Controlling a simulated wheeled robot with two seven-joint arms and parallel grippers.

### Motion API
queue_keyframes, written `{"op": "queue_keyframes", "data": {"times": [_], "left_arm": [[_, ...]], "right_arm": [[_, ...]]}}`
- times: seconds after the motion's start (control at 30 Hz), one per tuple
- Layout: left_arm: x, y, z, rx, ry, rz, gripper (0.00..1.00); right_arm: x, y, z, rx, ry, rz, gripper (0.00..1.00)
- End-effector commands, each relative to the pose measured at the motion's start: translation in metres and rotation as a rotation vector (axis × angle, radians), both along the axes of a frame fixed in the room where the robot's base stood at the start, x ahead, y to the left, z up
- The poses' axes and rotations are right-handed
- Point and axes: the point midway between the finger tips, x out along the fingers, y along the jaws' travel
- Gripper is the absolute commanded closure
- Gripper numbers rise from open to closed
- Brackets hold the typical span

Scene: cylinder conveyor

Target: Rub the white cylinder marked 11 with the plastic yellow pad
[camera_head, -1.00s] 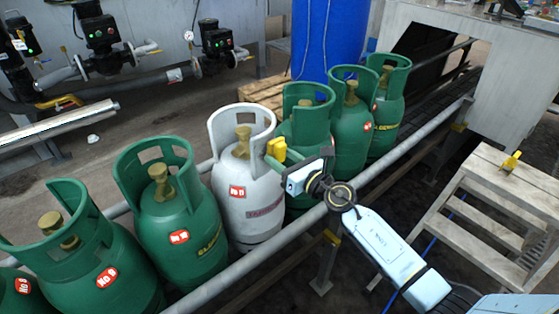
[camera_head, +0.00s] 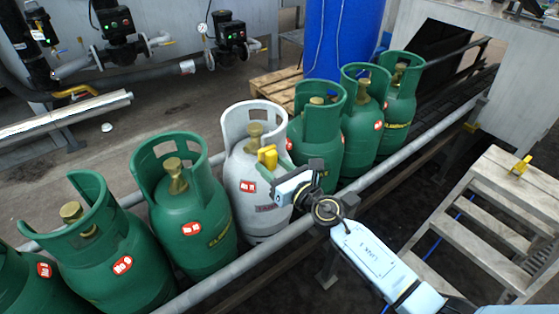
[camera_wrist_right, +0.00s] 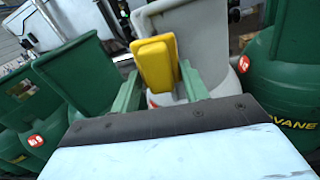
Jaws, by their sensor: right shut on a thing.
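The white cylinder (camera_head: 236,168) stands upright in the row, with a red label marked 11 on its front. The yellow pad (camera_head: 268,157) is in front of its upper right side in the head view. My right gripper (camera_head: 279,166) is shut on the pad, which also shows in the right wrist view (camera_wrist_right: 157,62) between my green fingers. I cannot tell whether pad and cylinder touch. My left gripper is not in view.
Green cylinders stand close on both sides, such as one at left (camera_head: 195,225) and one at right (camera_head: 318,140). A grey rail (camera_head: 240,263) runs along their front. Steps (camera_head: 485,195) with a yellow piece (camera_head: 521,165) stand at right. A blue drum (camera_head: 342,40) is behind.

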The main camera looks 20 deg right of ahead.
Motion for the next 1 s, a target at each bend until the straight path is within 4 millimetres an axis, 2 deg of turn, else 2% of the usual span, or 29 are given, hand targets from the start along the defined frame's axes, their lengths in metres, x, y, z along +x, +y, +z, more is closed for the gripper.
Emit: {"op": "queue_keyframes", "data": {"times": [0.3, 0.8, 1.0], "left_arm": [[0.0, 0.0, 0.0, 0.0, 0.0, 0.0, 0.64], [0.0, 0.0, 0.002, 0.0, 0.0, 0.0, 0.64], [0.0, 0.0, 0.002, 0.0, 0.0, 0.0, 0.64]], "right_arm": [[-0.003, -0.001, 0.0, 0.0, 0.0, 0.001, 0.74], [-0.048, -0.02, -0.001, -0.001, 0.001, -0.001, 0.74], [-0.056, -0.023, 0.0, 0.0, -0.001, -0.001, 0.74]]}}
